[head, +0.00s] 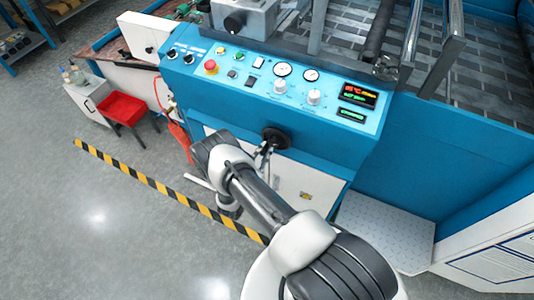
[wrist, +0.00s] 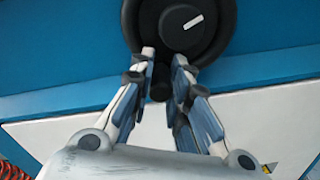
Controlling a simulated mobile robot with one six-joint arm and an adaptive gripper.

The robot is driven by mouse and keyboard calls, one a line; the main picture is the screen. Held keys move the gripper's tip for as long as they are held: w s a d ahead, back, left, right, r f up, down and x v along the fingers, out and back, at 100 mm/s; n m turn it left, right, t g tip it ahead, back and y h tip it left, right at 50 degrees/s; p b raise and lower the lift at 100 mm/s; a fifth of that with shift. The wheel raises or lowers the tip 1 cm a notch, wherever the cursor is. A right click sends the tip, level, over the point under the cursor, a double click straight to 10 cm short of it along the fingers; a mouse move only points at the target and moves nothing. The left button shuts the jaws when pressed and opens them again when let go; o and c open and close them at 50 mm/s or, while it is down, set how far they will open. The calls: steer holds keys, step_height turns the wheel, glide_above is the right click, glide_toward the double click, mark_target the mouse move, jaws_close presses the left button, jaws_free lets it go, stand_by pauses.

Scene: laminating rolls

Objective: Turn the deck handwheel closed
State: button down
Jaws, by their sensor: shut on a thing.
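The deck handwheel is a black wheel (wrist: 140,28) at the top of the wrist view, with a round hub that carries a white pointer mark slanting up to the right. In the head view the handwheel (head: 277,136) is on the blue front below the control panel. My gripper (wrist: 164,57) is shut on the lower part of the handwheel, one finger on each side. A dark knob (wrist: 160,87) shows between the fingers. In the head view my gripper (head: 265,149) reaches the wheel from below, and my arm hides part of the front.
The control panel (head: 240,72) with gauges, knobs and a red button lies above the wheel. A red stool (head: 122,107) and a hazard-striped floor line (head: 150,180) are at the left. A grey step (head: 385,225) is at the right.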

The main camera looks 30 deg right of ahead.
mark_target(263, 133)
steer(key=r+m, duration=0.1)
steer(key=m, duration=0.1)
steer(key=w+a+r+m, duration=0.1)
steer(key=m, duration=0.2)
steer(key=w+r+m, duration=0.1)
steer(key=m, duration=0.2)
steer(key=shift+a+r+p, duration=0.1)
steer(key=shift+a+p, duration=0.15)
steer(key=shift+p, duration=0.1)
steer(key=r+m, duration=0.1)
steer(key=m, duration=0.2)
steer(key=shift+r+m+p, duration=0.35)
steer(key=shift+m+p, duration=0.05)
steer(key=shift+s+d+r+m+p, duration=0.1)
steer(key=shift+r+m+p, duration=0.3)
steer(key=shift+m, duration=0.7)
steer(key=shift+s+r+m+p, duration=0.15)
steer(key=shift+r+m, duration=0.35)
steer(key=shift+m, duration=0.6)
steer(key=c, duration=1.5)
jaws_free()
